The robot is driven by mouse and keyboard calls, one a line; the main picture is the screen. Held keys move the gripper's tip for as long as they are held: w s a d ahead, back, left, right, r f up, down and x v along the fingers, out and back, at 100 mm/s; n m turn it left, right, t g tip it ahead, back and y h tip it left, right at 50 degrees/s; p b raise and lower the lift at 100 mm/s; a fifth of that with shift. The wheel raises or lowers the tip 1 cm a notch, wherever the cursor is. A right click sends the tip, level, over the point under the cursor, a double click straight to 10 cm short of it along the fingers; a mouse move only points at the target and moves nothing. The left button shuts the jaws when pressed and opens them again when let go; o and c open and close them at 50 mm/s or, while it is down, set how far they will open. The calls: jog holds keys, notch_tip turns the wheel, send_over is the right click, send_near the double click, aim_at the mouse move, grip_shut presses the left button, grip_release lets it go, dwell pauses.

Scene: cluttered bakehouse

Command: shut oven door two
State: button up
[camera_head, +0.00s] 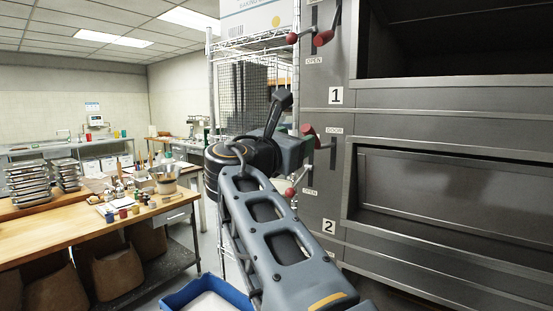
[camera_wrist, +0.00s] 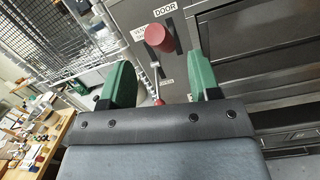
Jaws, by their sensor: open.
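The oven's grey metal front fills the right of the head view. The panel of deck two (camera_head: 450,200) spans its chamber front, beside the plate marked 2 (camera_head: 328,226); I cannot tell whether it is fully shut. A red door knob (camera_head: 308,131) shows just past my wrist. In the wrist view the same red knob (camera_wrist: 162,38) is under the DOOR label, at its slot. My gripper (camera_wrist: 160,62) has its green fingers apart, one each side of the knob in the picture, with nothing held. In the head view my wrist hides most of the gripper.
A second lever with a red knob (camera_head: 290,192) sits just below. The upper chamber (camera_head: 450,38) is open and dark. A wire rack (camera_head: 212,90) stands close left of the oven. A blue crate (camera_head: 205,292) is on the floor; a cluttered wooden table (camera_head: 60,232) is left.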

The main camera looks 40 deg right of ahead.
jog(key=b+v, duration=0.1)
jog(key=v, duration=0.5)
jog(key=shift+a+b, duration=0.35)
jog(key=shift+a, duration=0.05)
dwell(0.3)
